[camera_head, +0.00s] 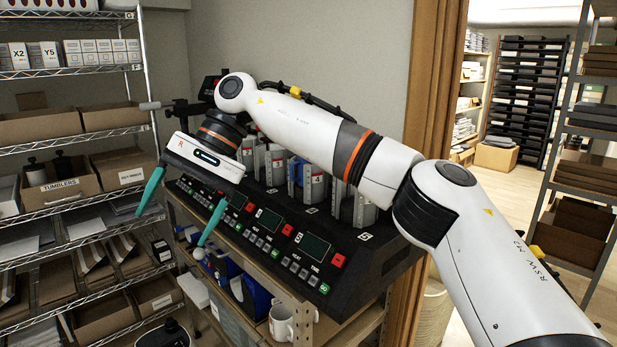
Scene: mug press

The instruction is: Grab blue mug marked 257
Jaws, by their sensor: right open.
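My right gripper (171,228) has two teal fingers spread apart and nothing between them. It hangs in front of the left end of the black mug press (360,262), above the shelf under it. Another blue item (296,174) sits in one of the press stations, partly behind my arm. My left gripper is not in view.
A white mug (283,322) stands on the lower shelf at the front. The press has displays and red and green buttons along its front. A wire rack (75,209) with cardboard boxes stands at left. A wooden door frame (432,80) rises behind my right arm.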

